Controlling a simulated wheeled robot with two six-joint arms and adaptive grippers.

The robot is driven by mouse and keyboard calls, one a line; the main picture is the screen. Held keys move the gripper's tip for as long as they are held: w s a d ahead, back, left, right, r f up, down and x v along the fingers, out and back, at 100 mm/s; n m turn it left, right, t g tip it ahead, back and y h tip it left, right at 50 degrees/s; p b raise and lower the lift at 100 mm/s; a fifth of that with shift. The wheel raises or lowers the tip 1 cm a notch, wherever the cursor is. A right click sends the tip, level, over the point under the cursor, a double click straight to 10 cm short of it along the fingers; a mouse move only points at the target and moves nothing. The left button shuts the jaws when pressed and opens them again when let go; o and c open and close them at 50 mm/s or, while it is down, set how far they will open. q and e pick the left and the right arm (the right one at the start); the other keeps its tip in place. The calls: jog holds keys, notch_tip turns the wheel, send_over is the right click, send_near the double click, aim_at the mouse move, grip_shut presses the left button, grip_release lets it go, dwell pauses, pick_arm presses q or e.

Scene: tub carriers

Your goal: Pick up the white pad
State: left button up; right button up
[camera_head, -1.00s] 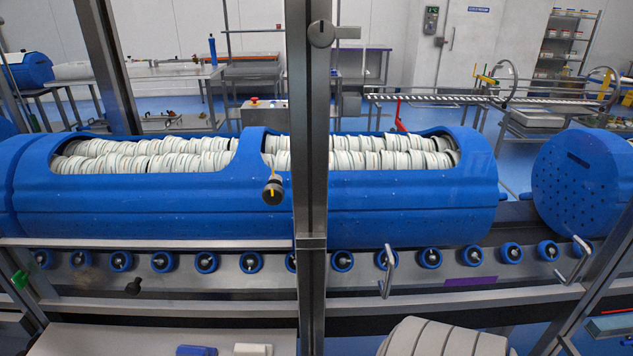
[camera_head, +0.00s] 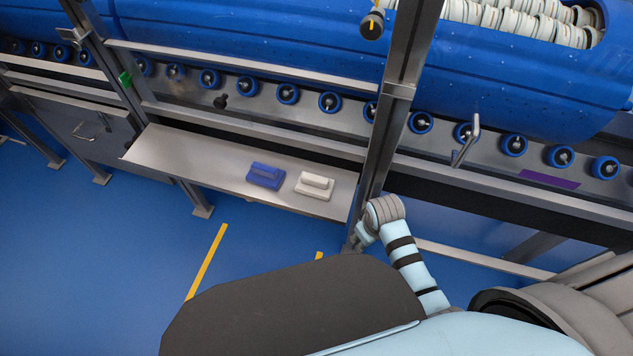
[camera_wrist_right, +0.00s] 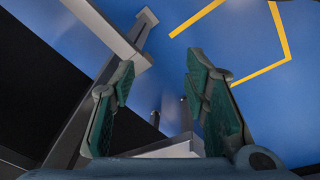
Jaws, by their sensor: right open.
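The white pad (camera_head: 315,185), a small block with a raised grip on top, lies on the steel shelf (camera_head: 180,155) near its right end. A similar blue pad (camera_head: 265,175) lies just left of it. My right gripper (camera_head: 356,238) shows only partly in the head view, beside the steel post, right of and below the white pad and apart from it. In the right wrist view its two green-lined fingers (camera_wrist_right: 160,75) are spread with nothing between them. The white pad cannot be made out in that view. My left gripper is not in view.
A steel post (camera_head: 398,110) stands just right of the shelf. Behind the shelf run a rail and a roller conveyor (camera_head: 330,102) under a blue tub carrier (camera_head: 250,45) holding white discs. A bent handle (camera_head: 467,145) sticks out at right. Blue floor (camera_head: 90,250) lies open at left.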

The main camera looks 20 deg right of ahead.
aim_at(315, 177)
jog(key=w+a+r+n, duration=0.1)
jog(key=w+r, duration=0.2)
jog(key=r, duration=0.1)
jog(key=w+a+r+n, duration=0.1)
jog(key=w+r, duration=0.2)
jog(key=w, duration=0.1)
jog(key=w+a+r+n, duration=0.1)
jog(key=w+a+r, duration=0.1)
jog(key=w+r, duration=0.1)
jog(key=shift+w+a+r+g+y, duration=0.1)
jog(key=shift+w+r+g+y, duration=0.1)
jog(key=shift+r, duration=0.25)
jog(key=shift+w+r+g+y, duration=0.1)
jog(key=shift+r+g, duration=0.1)
jog(key=shift+r, duration=0.2)
jog(key=w+a+r+n+g, duration=0.1)
jog(key=w+a+r+n, duration=0.3)
jog(key=w+r, duration=0.4)
jog(key=shift+n, duration=0.3)
jog(key=f+b, duration=0.1)
jog(key=f, duration=0.3)
jog(key=s+a+f+b, duration=0.1)
jog(key=f+b, duration=0.1)
jog(key=f, duration=0.2)
jog(key=f+b, duration=0.2)
jog(key=f, duration=0.3)
jog(key=shift+s+a, duration=0.2)
jog(key=shift+s, duration=0.1)
jog(key=shift+c, duration=0.6)
grip_shut()
